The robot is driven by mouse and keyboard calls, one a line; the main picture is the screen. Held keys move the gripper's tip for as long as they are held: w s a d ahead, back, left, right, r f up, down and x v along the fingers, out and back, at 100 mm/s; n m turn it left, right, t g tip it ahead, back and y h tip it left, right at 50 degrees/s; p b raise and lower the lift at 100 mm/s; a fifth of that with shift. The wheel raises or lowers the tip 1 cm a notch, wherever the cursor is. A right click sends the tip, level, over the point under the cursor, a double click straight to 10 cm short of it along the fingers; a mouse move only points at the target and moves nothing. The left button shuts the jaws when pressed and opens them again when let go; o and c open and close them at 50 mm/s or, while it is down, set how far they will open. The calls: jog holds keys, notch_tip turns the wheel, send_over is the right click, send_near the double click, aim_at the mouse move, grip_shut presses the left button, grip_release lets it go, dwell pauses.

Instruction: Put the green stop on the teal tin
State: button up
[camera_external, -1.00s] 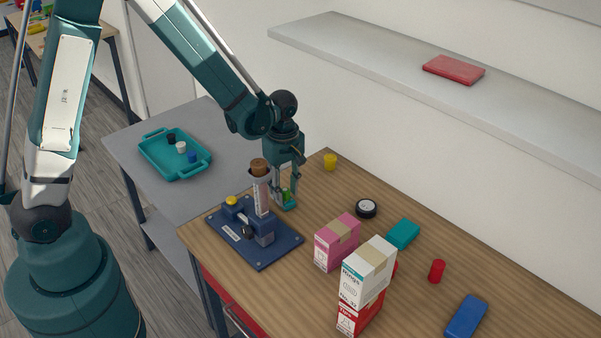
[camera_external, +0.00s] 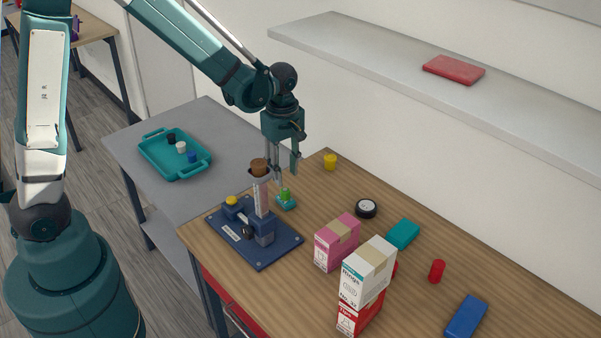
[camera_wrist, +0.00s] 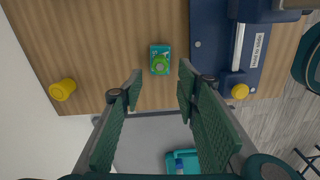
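The green stop (camera_external: 285,194) stands upright on the small teal tin (camera_external: 287,205), on the wooden table beside the blue fixture. In the wrist view the green stop (camera_wrist: 160,65) sits over the teal tin (camera_wrist: 160,49), within the tin's outline and nearer one end. My gripper (camera_external: 286,170) is just above the stop with its fingers apart and nothing between them. In the wrist view my gripper (camera_wrist: 160,84) is also open, and the stop shows clear of both fingers.
The blue fixture (camera_external: 273,252) with its upright tube is close by. A yellow stop (camera_external: 330,162), a black round dial (camera_external: 366,208), a teal block (camera_external: 403,234) and cartons (camera_external: 337,243) stand farther right. A teal tray (camera_external: 151,160) lies on the grey table.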

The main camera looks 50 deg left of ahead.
aim_at(285, 189)
jog(key=shift+r, duration=2.15)
jog(key=shift+r, duration=0.1)
jog(key=s+a+r+m+t, duration=0.3)
jog(key=s+a+r+m, duration=0.2)
jog(key=s+r+m, duration=0.5)
jog(key=s+a+r+m+t, duration=0.2)
jog(key=s+r+m, duration=0.1)
jog(key=s, duration=0.4)
jog(key=s+a+r+m+t, duration=0.2)
jog(key=s+r+m, duration=0.1)
jog(key=s, duration=0.3)
jog(key=shift+s+r+m, duration=0.3)
jog(key=shift+s+r, duration=0.05)
jog(key=shift+r, duration=0.45)
jog(key=shift+f, duration=0.1)
